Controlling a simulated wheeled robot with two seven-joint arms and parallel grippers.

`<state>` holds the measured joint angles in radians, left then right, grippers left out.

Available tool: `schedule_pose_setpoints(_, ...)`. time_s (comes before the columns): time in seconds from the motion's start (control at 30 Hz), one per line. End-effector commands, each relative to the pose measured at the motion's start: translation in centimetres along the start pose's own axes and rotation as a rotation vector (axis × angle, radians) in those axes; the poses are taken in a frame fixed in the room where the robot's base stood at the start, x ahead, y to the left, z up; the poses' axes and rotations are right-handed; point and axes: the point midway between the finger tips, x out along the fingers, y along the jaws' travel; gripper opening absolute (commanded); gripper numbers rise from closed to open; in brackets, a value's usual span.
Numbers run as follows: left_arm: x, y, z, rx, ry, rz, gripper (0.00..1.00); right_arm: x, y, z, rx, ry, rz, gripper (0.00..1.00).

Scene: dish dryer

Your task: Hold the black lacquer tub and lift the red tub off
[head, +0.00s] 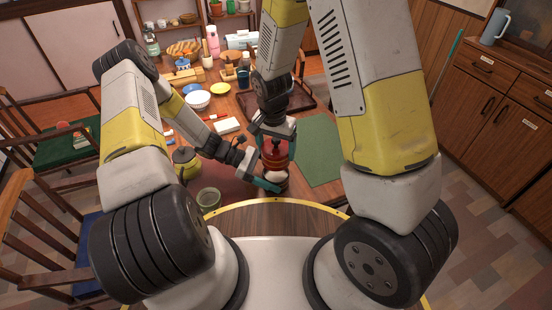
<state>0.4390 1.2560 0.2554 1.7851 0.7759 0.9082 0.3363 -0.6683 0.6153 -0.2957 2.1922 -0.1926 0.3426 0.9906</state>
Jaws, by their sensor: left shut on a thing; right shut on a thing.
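The red tub (273,153) is near the middle of the head view, upright above the black lacquer tub. My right gripper (275,142) reaches down from above and is shut on the red tub. My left gripper (271,180) comes in low from the left and is shut on the black lacquer tub (283,186), which is mostly hidden by the gripper. Whether the two tubs still touch cannot be told here.
A green mat (318,150) lies right of the tubs. Bowls (197,99), a white block (228,125) and a dark tray (290,100) lie farther back.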

Motion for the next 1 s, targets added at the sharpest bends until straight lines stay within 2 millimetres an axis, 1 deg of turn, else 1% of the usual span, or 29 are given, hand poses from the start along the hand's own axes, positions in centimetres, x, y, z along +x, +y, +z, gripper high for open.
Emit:
schedule_pose_setpoints(0.03,0.0,0.0,0.1,0.000,-0.001,0.000,0.24,-1.2,-0.1,-0.2,0.000,0.004,-0.004,0.29)
schedule_pose_setpoints(0.1,0.0,0.0,0.1,0.000,-0.001,0.000,0.24,-2.4,-0.1,-0.4,0.001,0.003,-0.004,0.29)
schedule_pose_setpoints(0.23,0.0,0.0,0.1,0.000,-0.001,0.000,0.24,-4.0,-0.1,-0.6,0.001,0.002,-0.002,0.29)
schedule_pose_setpoints(0.37,0.0,0.0,0.1,0.000,-0.001,0.000,0.24,-4.7,-0.1,-0.6,0.000,0.001,-0.001,0.29)
schedule_pose_setpoints(0.57,0.0,0.0,0.1,0.000,-0.001,0.000,0.24,-4.7,0.0,-0.6,0.000,0.000,0.000,0.29)
schedule_pose_setpoints(0.6,0.0,0.0,0.1,0.000,-0.001,0.000,0.82,-4.7,0.0,-0.6,0.000,0.000,0.000,0.29)
schedule_pose_setpoints(0.67,0.0,0.0,0.1,0.000,-0.001,0.000,0.94,-4.7,0.0,-0.6,0.000,0.000,0.000,0.29)
schedule_pose_setpoints(0.7,0.0,0.0,0.0,0.000,-0.001,0.000,1.00,-4.7,0.0,-0.6,0.000,0.000,0.000,0.29)
schedule_pose_setpoints(0.93,-0.1,0.0,0.0,0.000,0.000,0.000,1.00,-4.7,0.0,-0.6,0.000,0.000,0.000,0.29)
schedule_pose_setpoints(1.0,-0.4,0.0,0.0,0.001,0.000,0.001,1.00,-4.7,0.0,-0.6,0.000,0.000,0.000,0.29)
